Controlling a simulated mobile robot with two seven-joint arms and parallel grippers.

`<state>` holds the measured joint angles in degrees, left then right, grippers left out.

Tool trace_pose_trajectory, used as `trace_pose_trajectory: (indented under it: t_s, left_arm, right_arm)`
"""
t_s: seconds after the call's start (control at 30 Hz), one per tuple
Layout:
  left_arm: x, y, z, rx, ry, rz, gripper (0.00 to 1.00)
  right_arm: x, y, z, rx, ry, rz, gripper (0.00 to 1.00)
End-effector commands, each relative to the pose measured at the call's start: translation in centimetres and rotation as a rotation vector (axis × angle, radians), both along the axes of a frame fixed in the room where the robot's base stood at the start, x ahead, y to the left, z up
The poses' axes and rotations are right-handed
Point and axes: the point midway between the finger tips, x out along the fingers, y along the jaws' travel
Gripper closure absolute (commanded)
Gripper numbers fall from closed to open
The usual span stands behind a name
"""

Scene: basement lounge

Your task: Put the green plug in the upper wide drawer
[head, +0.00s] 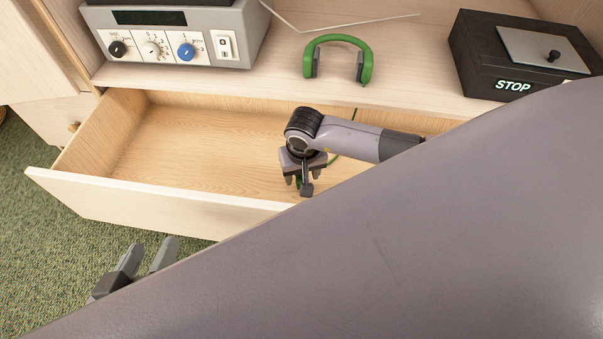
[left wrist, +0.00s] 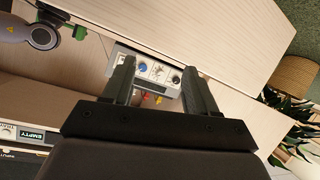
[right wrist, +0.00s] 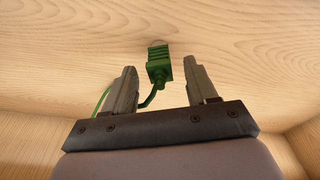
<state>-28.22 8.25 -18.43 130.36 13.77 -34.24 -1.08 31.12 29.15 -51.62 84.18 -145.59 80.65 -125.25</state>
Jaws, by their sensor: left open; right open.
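The green plug (right wrist: 158,66) is between the open fingers of my right gripper (right wrist: 165,80) in the right wrist view, with wood behind it. I cannot tell whether it touches the wood. Its green cable curves off to the left. In the head view my right gripper (head: 298,184) points down over the open wide drawer (head: 150,204), near its front panel, and mostly hides the plug. The drawer is pulled out and its visible floor is bare. My left gripper (head: 152,247) is open and empty in front of the drawer, above the carpet; its fingers also show in the left wrist view (left wrist: 158,75).
Green headphones (head: 341,44) lie on the desktop above the drawer. A grey device with knobs (head: 178,40) stands at the left, and a black box marked STOP (head: 520,60) at the right. My own arm covers the lower right of the head view.

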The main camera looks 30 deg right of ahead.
Motion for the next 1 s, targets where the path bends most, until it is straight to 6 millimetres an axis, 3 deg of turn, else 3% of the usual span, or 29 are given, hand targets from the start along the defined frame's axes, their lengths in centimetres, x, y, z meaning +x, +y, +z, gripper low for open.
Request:
trace_pose_trajectory:
  t_s: [0.1, 0.4, 0.6, 1.0]
  left_arm:
    - [-0.7, 1.1, -0.1, 0.059, 0.016, 0.020, 0.42]
    - [-1.1, 2.6, 0.2, 0.153, 0.010, 0.042, 0.42]
    - [-1.2, 3.0, 0.2, 0.176, 0.009, 0.047, 0.42]
    - [-1.2, 3.0, 0.2, 0.179, 0.009, 0.048, 0.42]
  right_arm:
    - [-0.3, 0.0, 3.3, -0.001, -0.005, 0.002, 0.43]
    - [-1.2, 0.4, 8.8, -0.001, -0.001, 0.002, 0.43]
    - [-1.5, 0.4, 10.1, -0.001, 0.001, 0.001, 0.43]
    - [-1.5, 0.5, 10.2, 0.000, 0.001, 0.001, 0.43]
